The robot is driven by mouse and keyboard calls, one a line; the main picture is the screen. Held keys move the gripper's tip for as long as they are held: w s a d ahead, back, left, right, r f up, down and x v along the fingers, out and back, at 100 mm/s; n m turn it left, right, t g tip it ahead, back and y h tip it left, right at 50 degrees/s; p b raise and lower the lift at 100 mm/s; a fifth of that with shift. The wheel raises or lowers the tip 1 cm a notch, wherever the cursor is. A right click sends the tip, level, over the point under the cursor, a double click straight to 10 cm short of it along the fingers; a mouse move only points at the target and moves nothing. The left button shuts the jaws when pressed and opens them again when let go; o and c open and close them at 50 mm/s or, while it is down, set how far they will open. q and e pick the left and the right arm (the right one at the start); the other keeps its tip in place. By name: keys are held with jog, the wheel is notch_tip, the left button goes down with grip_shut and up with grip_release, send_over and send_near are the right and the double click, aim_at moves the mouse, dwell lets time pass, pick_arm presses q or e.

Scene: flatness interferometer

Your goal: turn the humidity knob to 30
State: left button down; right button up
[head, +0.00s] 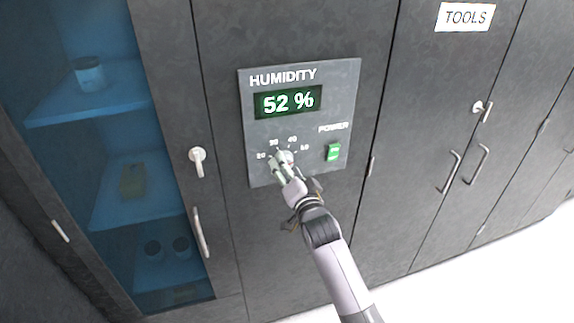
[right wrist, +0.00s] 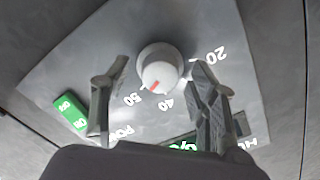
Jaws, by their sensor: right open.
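The humidity knob (right wrist: 160,72) is a round white dial on a grey panel (head: 353,85). Its red mark points between the 40 and 50 labels in the right wrist view. The 20 label is visible there, while the 30 is hidden behind a finger. The display (head: 290,101) reads 52 %. My right gripper (head: 279,166) is in front of the knob and largely covers it in the head view. In the right wrist view, its open fingers (right wrist: 157,75) appear on either side of the knob, with gaps visible. My left gripper is not in view.
A green power switch (head: 333,152) sits right of the knob on the same panel. A door handle (head: 198,160) is to the left, beside a glass-fronted cabinet with blue shelves (head: 95,105). A dark cabinet labelled TOOLS (head: 465,17) stands to the right.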

jog(key=shift+w+a, duration=0.15)
jog(key=shift+w, duration=0.25)
jog(key=shift+c, duration=0.4)
jog(key=shift+r, duration=0.1)
jog(key=c, duration=1.1)
